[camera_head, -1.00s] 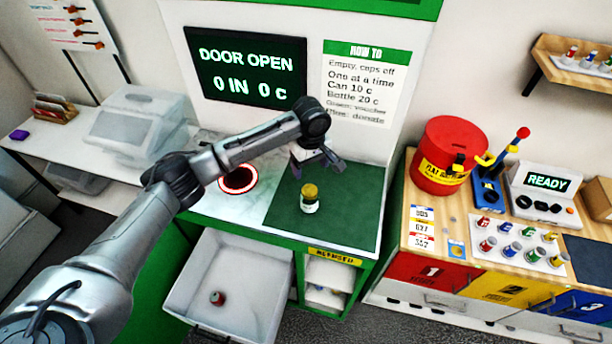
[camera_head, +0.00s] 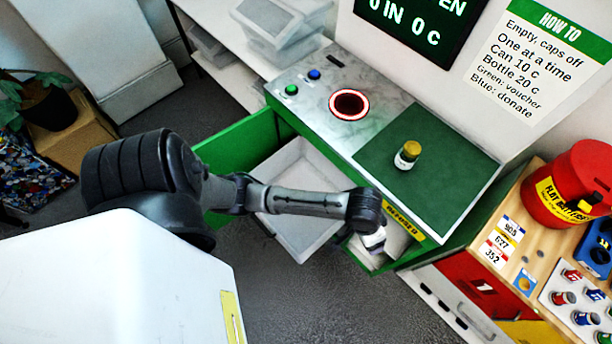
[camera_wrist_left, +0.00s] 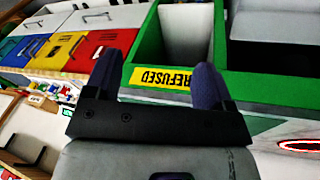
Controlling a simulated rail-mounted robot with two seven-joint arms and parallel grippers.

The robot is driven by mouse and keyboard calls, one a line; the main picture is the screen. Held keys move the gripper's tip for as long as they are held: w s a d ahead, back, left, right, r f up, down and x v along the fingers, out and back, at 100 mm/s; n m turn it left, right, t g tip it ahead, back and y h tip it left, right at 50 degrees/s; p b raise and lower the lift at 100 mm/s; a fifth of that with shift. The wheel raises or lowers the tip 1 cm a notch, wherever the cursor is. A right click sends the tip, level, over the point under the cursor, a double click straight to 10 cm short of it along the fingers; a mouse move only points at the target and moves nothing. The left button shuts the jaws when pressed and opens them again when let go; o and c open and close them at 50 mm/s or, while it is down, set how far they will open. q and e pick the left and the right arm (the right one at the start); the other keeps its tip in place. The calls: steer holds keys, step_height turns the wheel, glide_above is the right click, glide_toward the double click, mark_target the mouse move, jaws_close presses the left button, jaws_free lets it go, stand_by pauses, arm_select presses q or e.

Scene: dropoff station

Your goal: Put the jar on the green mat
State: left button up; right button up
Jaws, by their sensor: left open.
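The jar (camera_head: 407,158), with a yellow-olive lid and a pale label, stands upright on the green mat (camera_head: 455,172) on top of the counter. Nothing touches it. My left gripper (camera_head: 374,242) is low in front of the counter, by the refused compartment, well apart from the jar; its fingers are hard to make out in the head view. In the left wrist view my left gripper (camera_wrist_left: 155,72) is open and empty, its two dark fingers spread before the yellow REFUSED label (camera_wrist_left: 160,78). The jar is not in the left wrist view. My right gripper is not in view.
A red-ringed round opening (camera_head: 349,104) and green and blue buttons (camera_head: 303,82) are left of the mat. An open white bin (camera_head: 300,165) is below, partly behind my arm. A red drum (camera_head: 572,190) stands on the wooden bench at right.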

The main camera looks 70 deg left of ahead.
arm_select(q)
steer(key=s+a+r+m+t+y, duration=0.1)
steer(key=s+a+m+y, duration=0.1)
steer(key=s, duration=1.3)
steer(key=shift+s+a+r+m, duration=0.2)
steer(key=shift+s+a+m, duration=0.3)
steer(key=shift+a, duration=0.65)
steer(key=shift+w, duration=0.15)
